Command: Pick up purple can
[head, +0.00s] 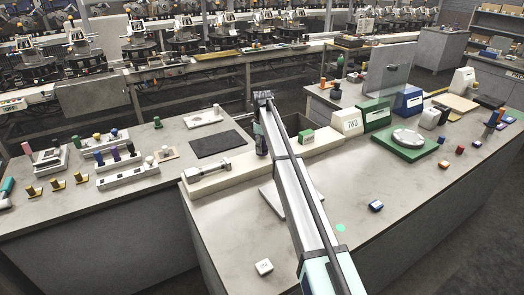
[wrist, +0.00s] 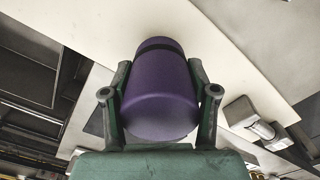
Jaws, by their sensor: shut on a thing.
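The purple can (wrist: 160,90) fills the middle of the wrist view, with a dark band near its far end. My gripper (wrist: 160,68) has its two dark green fingers against the can's left and right sides and is shut on it. In the head view my arm reaches up over the bench and bends down near the beige slab.
A beige slab (head: 235,178) lies below the arm, with a metal clamp fixture (head: 208,172) on it. A green-and-white box (head: 306,138) and a white TBC box (head: 347,123) stand to the right.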

